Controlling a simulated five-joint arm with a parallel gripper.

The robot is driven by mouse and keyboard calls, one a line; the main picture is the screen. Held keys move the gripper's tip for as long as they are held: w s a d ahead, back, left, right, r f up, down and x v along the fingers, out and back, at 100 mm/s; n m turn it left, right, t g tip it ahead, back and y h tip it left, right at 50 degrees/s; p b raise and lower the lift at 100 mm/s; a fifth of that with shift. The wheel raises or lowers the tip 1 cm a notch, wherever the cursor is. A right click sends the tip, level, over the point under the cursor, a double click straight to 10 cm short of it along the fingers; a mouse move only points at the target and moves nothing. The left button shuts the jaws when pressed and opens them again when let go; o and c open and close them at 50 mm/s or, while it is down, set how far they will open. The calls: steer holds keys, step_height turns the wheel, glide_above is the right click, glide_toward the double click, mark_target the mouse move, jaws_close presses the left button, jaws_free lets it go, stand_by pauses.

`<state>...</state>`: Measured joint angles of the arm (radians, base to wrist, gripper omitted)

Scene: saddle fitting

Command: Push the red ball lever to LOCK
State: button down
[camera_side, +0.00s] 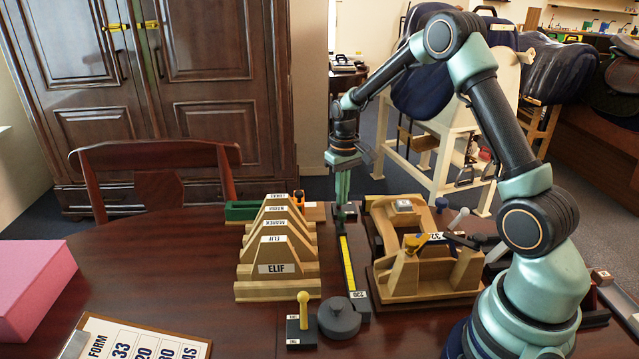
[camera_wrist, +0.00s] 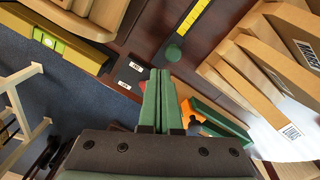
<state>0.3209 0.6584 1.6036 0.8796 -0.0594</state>
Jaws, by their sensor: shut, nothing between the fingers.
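In the wrist view a small red piece (camera_wrist: 143,88), likely the red ball of the lever, shows just left of my gripper's fingers (camera_wrist: 158,74). The fingers hide most of it, and I cannot tell whether they touch it. It lies beside a black plate (camera_wrist: 128,75) with two small white labels, too small to read. In the side view my gripper (camera_side: 341,204) points down, shut and empty, at the far side of the table, and I cannot make out the red ball there. Which way the lever leans is hidden.
A yellow measuring strip (camera_side: 347,262) runs toward the front. Labelled wooden saddle forms (camera_side: 277,255) stand left of it, and a wooden fixture (camera_side: 430,275) stands right. A yellow ball lever (camera_side: 303,310) and a grey disc (camera_side: 339,318) are in front. A green block (camera_side: 241,211) lies behind the forms.

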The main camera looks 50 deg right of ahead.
steer(key=shift+f, duration=0.75)
steer(key=shift+w+d, duration=0.2)
steer(key=shift+w, duration=0.05)
stand_by(0.4)
steer(key=shift+w+d, duration=0.95)
steer(key=shift+d, duration=0.05)
steer(key=shift+w+d, duration=0.2)
steer(key=shift+w, duration=0.05)
steer(key=shift+w+d, duration=0.15)
steer(key=shift+s+a, duration=0.45)
steer(key=shift+r, duration=3.55)
